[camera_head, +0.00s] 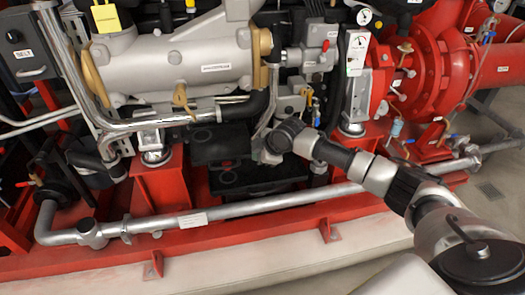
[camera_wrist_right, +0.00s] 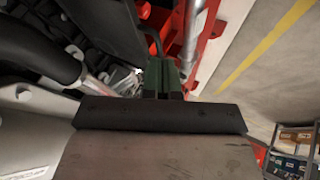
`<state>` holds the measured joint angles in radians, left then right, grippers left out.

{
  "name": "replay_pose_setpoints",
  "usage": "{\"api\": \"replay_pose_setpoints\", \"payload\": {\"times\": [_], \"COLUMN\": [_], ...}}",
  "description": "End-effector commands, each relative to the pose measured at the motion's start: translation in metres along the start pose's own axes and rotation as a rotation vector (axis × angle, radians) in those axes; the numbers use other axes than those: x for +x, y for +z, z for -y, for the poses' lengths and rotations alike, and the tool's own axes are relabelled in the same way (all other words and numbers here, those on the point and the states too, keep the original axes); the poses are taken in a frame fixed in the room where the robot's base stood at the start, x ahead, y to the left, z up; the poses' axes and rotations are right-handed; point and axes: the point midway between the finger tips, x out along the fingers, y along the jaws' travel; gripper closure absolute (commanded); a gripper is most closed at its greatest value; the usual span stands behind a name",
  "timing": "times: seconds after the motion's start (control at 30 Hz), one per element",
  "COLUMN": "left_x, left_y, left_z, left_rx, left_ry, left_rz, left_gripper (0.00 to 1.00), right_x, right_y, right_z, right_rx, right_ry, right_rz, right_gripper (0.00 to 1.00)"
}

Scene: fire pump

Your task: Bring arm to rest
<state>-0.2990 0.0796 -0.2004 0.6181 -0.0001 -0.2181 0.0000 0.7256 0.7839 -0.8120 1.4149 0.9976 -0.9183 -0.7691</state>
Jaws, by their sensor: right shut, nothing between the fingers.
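My right arm reaches in from the lower right in the head view. Its gripper (camera_head: 264,150) is at the far end, small and partly hidden by my own wrist, close in front of the pump's pipes and valve fittings (camera_head: 292,104). In the right wrist view the two green-grey fingers (camera_wrist_right: 163,78) are together with nothing held between them. I cannot tell whether the fingers touch any fitting. My left gripper is not in view.
The silver cylinder (camera_head: 200,65) and the red pump housing (camera_head: 437,68) stand behind the arm. A long silver pipe (camera_head: 265,206) runs low across the red base frame (camera_head: 215,240). Open floor (camera_head: 500,180) lies at the right.

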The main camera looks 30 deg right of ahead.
Motion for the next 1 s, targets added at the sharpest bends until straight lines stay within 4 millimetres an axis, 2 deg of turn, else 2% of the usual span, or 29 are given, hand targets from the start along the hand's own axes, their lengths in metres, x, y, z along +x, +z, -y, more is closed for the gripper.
{"api": "replay_pose_setpoints", "payload": {"times": [0.13, 0.37, 0.47, 0.57, 0.67, 0.77, 0.8, 0.87, 1.0], "left_x": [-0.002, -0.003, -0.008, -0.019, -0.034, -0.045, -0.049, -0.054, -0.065], "left_y": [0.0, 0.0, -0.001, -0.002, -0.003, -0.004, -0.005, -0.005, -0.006], "left_z": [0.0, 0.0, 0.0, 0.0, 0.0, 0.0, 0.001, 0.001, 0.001], "left_rx": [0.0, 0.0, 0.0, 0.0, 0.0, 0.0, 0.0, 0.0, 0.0], "left_ry": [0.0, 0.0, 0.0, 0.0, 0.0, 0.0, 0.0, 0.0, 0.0], "left_rz": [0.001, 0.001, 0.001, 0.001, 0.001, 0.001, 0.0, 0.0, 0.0], "left_gripper": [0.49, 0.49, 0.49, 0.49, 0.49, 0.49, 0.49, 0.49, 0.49], "right_x": [-0.015, -0.019, -0.007, 0.023, 0.06, 0.088, 0.095, 0.103, 0.106], "right_y": [0.001, 0.001, 0.007, 0.029, 0.065, 0.105, 0.12, 0.141, 0.182], "right_z": [0.0, 0.001, 0.008, 0.03, 0.076, 0.137, 0.162, 0.203, 0.304], "right_rx": [0.0, 0.004, 0.045, 0.159, 0.314, 0.451, 0.497, 0.559, 0.678], "right_ry": [0.0, -0.002, 0.002, 0.017, 0.034, 0.044, 0.043, 0.039, 0.015], "right_rz": [0.001, 0.001, 0.008, 0.032, 0.082, 0.144, 0.169, 0.208, 0.3], "right_gripper": [1.0, 1.0, 1.0, 1.0, 1.0, 1.0, 1.0, 1.0, 1.0]}}
